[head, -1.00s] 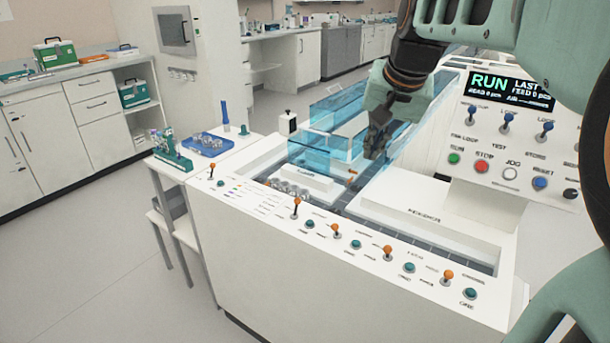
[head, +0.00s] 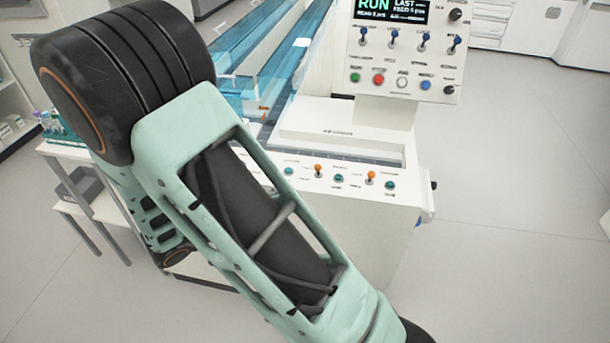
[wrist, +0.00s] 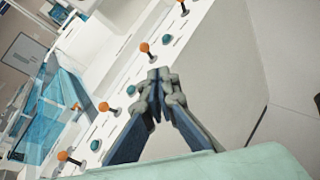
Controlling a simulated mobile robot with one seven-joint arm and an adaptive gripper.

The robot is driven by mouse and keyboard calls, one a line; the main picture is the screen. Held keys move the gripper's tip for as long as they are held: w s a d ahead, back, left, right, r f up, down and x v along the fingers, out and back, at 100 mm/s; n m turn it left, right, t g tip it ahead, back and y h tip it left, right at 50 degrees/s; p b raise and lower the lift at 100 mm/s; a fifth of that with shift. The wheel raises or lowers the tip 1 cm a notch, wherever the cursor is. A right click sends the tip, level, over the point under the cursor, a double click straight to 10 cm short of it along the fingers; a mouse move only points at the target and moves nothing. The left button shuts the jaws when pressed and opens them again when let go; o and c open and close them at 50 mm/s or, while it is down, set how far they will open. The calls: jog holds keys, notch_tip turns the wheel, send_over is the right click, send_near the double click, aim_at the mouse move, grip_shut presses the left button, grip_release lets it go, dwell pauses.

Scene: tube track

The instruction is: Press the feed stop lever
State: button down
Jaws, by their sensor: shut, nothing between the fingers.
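Several orange-tipped levers stand in a row along the front edge of the white machine, with teal buttons between them. Two levers show in the head view, a left one (head: 318,168) and a right one (head: 371,176). Their labels are too small to read, so I cannot tell which is the feed stop lever. In the wrist view my gripper (wrist: 157,74) is shut and empty, its tips beside the lever row. One orange lever (wrist: 145,47) is just beyond the tips and another (wrist: 103,106) is to their left; no contact is visible. My arm hides the gripper in the head view.
The control panel (head: 404,65) with its RUN display, switches and coloured buttons rises behind the row. Blue transparent track walls (head: 243,58) run behind at the left. A side table (head: 85,200) stands at the left. The floor at the right is clear.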

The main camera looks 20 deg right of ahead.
aim_at(318, 170)
jog(key=a+n+t, duration=0.1)
jog(key=a+f+n+t, duration=0.1)
jog(key=n, duration=0.1)
jog(key=shift+a+f+y, duration=0.25)
jog(key=shift+f+y, duration=0.05)
jog(key=shift+d, duration=0.15)
jog(key=x, duration=0.9)
jog(key=shift+b, duration=0.4)
jog(key=d, duration=0.2)
jog(key=w+d+r, duration=0.1)
jog(key=shift+w, duration=0.1)
jog(key=shift+w+d+r, duration=0.2)
jog(key=shift+d, duration=0.35)
jog(key=shift+r+p, duration=0.15)
jog(key=shift+p, duration=0.15)
